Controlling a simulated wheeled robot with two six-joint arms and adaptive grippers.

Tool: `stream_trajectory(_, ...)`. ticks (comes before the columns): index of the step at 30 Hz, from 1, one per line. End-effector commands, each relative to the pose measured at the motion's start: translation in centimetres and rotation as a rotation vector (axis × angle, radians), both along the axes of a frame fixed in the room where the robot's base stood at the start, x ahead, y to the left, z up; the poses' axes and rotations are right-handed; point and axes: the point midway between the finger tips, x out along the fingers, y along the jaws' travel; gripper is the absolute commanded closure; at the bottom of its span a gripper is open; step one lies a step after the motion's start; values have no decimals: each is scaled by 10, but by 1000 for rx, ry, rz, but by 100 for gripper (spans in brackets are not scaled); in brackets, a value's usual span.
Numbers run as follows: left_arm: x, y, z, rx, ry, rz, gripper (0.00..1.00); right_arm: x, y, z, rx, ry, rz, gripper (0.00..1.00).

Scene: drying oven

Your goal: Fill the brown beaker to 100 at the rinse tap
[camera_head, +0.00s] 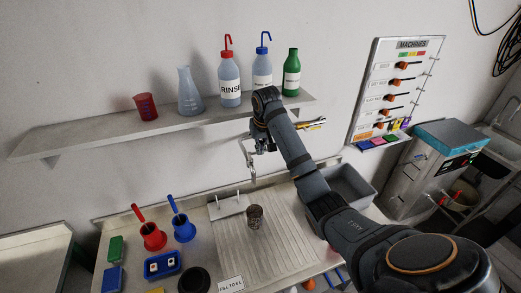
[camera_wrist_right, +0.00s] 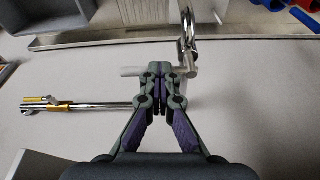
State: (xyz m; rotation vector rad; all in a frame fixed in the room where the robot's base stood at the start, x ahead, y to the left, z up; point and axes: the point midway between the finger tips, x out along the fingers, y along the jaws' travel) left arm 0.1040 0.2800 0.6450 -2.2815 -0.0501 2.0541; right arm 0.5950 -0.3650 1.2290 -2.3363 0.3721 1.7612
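The brown beaker (camera_head: 255,217) stands upright on the ribbed drainboard (camera_head: 285,236), below the hooked metal tap spout (camera_head: 248,155). The level inside it is too small to read. My right gripper (camera_head: 262,138) is up by the wall at the tap. In the right wrist view its fingers (camera_wrist_right: 160,72) are together at a pale crossbar (camera_wrist_right: 131,71) beside the chrome tap (camera_wrist_right: 187,32). The bar shows on both sides of the fingertips; I cannot tell whether they touch it. My left gripper is out of view.
A shelf (camera_head: 60,141) above holds a red beaker (camera_head: 146,106), a flask (camera_head: 190,92) and several bottles. A second chrome fitting with yellow bands (camera_wrist_right: 75,105) is close by. Red (camera_head: 152,237) and blue (camera_head: 183,229) cups stand left; a grey basin (camera_head: 350,187) is right.

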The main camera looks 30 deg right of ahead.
Motion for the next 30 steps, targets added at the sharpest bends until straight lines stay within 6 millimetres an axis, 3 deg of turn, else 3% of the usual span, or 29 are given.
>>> stream_trajectory(2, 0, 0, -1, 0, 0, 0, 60, -2, 0, -6, 4, 12, -2, 99)
stream_trajectory(9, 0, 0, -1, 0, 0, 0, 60, -2, 0, -6, 3, 13, -4, 68)
stream_trajectory(30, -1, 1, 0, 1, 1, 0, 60, -2, 2, -2, 1, 3, -53, 68)
